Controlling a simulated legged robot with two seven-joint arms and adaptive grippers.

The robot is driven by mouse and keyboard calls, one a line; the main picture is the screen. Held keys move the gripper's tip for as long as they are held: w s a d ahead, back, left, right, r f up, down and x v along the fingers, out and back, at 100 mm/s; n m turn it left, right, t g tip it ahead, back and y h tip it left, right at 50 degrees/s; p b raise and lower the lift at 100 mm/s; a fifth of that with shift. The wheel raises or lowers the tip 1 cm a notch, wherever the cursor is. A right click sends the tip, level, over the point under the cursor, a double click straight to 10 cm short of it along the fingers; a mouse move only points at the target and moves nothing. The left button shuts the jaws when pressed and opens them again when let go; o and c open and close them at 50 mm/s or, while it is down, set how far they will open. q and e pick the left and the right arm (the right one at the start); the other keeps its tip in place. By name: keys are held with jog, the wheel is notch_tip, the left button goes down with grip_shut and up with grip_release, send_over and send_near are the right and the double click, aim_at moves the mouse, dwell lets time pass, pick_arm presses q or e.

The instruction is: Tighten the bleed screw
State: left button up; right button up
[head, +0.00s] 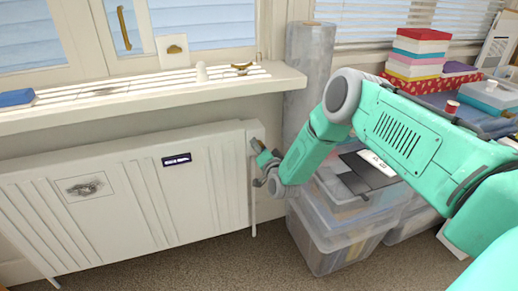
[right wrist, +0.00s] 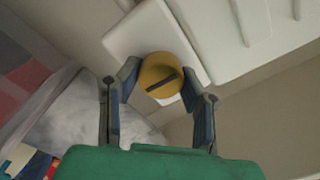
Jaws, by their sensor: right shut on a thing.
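The bleed screw (right wrist: 163,72) is a round brass-coloured knob with a dark slot across its face, on the white end of the radiator (head: 220,190). My right gripper (right wrist: 166,88) is shut on it, with one finger on each side of the knob in the right wrist view. In the head view the right gripper (head: 264,160) is at the radiator's upper right corner, where the fingers hide most of the screw. The slot runs slightly tilted in the right wrist view. My left gripper is not in view.
A window sill (head: 130,100) juts out above the radiator. Clear plastic bins (head: 335,240) stand on the carpet to the right, under my right arm. A tall wrapped roll (head: 308,65) stands behind the arm. Carpet (head: 190,268) in front of the radiator is free.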

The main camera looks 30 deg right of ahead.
jog(key=shift+s+a+f+m+b, duration=0.1)
jog(key=shift+f+m+b, duration=0.2)
jog(key=shift+m, duration=0.45)
jog(key=shift+s+a+f+m+b, duration=0.15)
jog(key=shift+f+m, duration=0.1)
jog(key=shift+m, duration=0.5)
jog(key=o, duration=1.1)
jog(key=shift+o, duration=0.2)
jog(key=shift+w+d+r, duration=0.1)
jog(key=shift+w+r, duration=0.05)
jog(key=shift+w, duration=0.05)
jog(key=shift+r, duration=0.1)
jog(key=shift+s, duration=0.1)
jog(key=v, duration=1.1)
jog(key=shift+s, duration=0.4)
